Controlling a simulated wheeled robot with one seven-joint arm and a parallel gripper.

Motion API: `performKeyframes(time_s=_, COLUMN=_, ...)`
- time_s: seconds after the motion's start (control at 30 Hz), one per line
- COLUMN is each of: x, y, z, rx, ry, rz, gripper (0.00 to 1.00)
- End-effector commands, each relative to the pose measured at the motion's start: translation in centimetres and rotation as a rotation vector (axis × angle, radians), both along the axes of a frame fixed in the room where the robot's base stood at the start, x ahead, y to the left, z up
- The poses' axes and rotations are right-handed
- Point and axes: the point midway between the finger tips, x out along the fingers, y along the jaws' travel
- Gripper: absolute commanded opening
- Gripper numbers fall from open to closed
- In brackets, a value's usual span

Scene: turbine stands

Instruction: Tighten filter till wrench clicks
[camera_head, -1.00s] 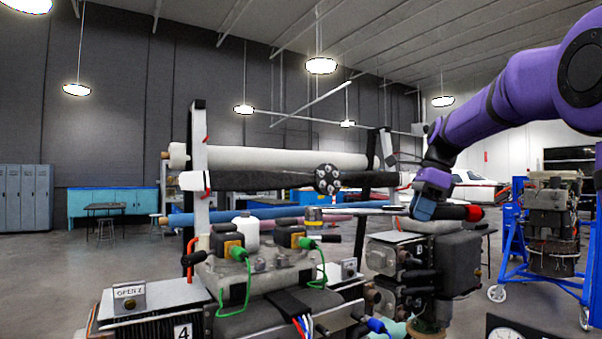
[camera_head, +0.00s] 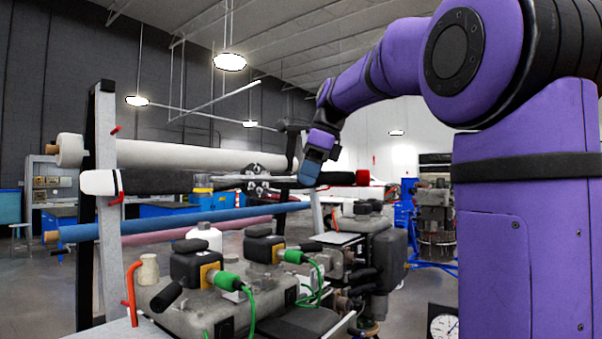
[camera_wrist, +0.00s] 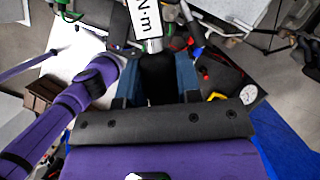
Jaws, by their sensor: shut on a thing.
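My gripper (camera_head: 311,172) is shut on the dark handle of a wrench, held roughly level above the bench equipment in the head view. The wrench's thin grey shaft (camera_head: 250,178) points left, and its red end cap (camera_head: 363,177) sticks out right of the fingers. In the wrist view my gripper (camera_wrist: 158,78) has its two blue fingers on either side of the dark handle (camera_wrist: 158,68). A white plate marked "N·m" (camera_wrist: 144,18) shows beyond them. I cannot tell what the wrench head touches, and I cannot pick out the filter for certain.
Grey equipment with black caps and green cables (camera_head: 232,282) fills the lower middle. A white bottle (camera_head: 205,236) stands behind it. A rack with long rolls (camera_head: 190,153) is at left. A dial gauge (camera_head: 443,325) sits lower right; it also shows in the wrist view (camera_wrist: 248,94).

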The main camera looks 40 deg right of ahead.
Motion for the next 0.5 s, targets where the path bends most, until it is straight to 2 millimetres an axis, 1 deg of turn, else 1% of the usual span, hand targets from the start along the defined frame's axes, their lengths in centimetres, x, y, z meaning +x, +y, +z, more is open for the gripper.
performKeyframes(time_s=0.3, x=0.0, y=0.1, z=-2.6, rx=0.0, ry=0.0, rz=0.002, gripper=0.0)
performKeyframes(time_s=0.5, x=0.0, y=0.1, z=-3.6, rx=0.0, ry=0.0, rz=0.002, gripper=0.0)
